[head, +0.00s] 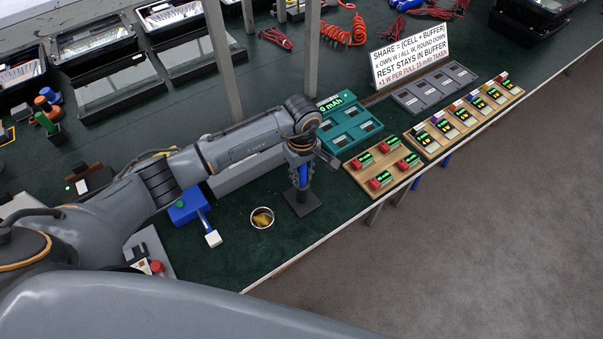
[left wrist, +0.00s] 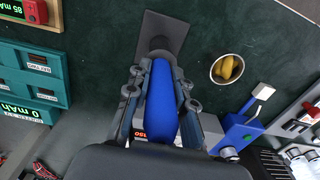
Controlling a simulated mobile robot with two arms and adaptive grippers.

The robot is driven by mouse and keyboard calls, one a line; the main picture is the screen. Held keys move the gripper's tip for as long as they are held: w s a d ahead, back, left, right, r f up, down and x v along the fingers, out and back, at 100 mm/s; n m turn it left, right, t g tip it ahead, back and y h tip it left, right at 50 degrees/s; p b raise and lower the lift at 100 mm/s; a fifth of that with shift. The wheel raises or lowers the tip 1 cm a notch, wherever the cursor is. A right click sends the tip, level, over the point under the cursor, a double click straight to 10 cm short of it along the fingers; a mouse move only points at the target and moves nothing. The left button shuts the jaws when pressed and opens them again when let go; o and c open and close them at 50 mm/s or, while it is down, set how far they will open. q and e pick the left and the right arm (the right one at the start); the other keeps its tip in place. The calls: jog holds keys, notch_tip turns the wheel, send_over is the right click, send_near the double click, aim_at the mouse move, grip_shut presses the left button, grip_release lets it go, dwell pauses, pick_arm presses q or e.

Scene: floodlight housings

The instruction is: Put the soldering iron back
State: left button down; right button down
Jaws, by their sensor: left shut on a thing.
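The soldering iron shows as a thick blue handle (left wrist: 163,100) between the fingers of my left gripper (left wrist: 160,85), which is shut on it. In the head view the same gripper (head: 302,168) points down, with a bit of the blue handle showing between its fingers. Directly below is a dark square stand (head: 301,206) on the green mat. In the left wrist view the stand's plate (left wrist: 180,35) lies beyond the fingertips, and the handle's far end lines up with the grey holder on it. The iron's tip is hidden, so I cannot tell how deep it sits.
A round tin with yellow-brown filling (head: 262,218) stands left of the stand. A blue box with a white-ended lever (head: 186,207) is farther left. A teal tray (head: 347,125) and wooden boards with small modules (head: 381,170) are to the right. The table's front edge is close.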

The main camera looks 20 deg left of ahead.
pick_arm(q)
jog(key=shift+f, duration=0.2)
jog(key=c, duration=1.1)
grip_release()
jog(key=shift+r, duration=0.1)
jog(key=shift+c, duration=0.2)
jog(key=shift+r+p, duration=0.55)
jog(key=shift+p, duration=0.1)
notch_tip(320, 180, up, 11)
jog(key=b, duration=0.4)
jog(key=shift+f+b, duration=0.2)
jog(key=shift+b, duration=0.15)
jog(key=shift+r, duration=0.45)
